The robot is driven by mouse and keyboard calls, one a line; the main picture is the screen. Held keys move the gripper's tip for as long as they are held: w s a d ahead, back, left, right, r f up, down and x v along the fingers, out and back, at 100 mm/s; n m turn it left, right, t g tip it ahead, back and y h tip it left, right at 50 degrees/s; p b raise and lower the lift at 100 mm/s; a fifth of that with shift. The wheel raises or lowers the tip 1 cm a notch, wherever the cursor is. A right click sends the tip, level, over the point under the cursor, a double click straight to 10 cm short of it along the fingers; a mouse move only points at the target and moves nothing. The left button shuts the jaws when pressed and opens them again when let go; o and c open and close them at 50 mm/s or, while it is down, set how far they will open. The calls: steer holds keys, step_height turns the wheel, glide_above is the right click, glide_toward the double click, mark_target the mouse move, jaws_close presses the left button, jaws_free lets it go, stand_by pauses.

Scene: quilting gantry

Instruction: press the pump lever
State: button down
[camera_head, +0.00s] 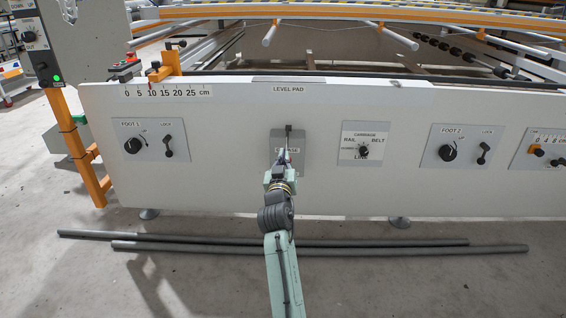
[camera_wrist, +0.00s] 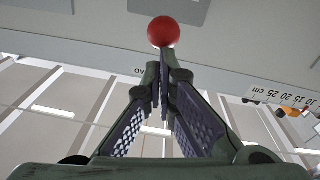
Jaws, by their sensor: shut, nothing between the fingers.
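The pump lever is on a grey plate (camera_head: 301,141) on the long white front panel, with lettering there partly hidden by my arm. A dark upright part (camera_head: 289,131) shows at the plate's top. In the wrist view a red ball knob (camera_wrist: 163,31), apparently the lever's end, is just beyond my fingertips. My gripper (camera_wrist: 162,78) is shut and empty, its fingertips together just below the knob in the picture. I cannot tell whether they touch it. In the head view my gripper (camera_head: 283,158) is in front of the plate and hides its lower part.
Left of the plate is the FOOT 1 panel (camera_head: 128,151); right are the CARRIAGE panel (camera_head: 350,154) and the FOOT 2 panel (camera_head: 436,134), with knobs and switches. Long grey pipes (camera_head: 400,250) lie on the floor under my arm. The panel face around the plate is clear.

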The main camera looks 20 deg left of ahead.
step_height(320, 180, down, 6)
steer(key=w+b, duration=0.1)
steer(key=b, duration=0.3)
steer(key=shift+w+a+f, duration=0.25)
steer(key=shift+w, duration=0.1)
steer(key=shift+r, duration=0.1)
step_height(320, 180, up, 10)
stand_by(0.5)
stand_by(0.6)
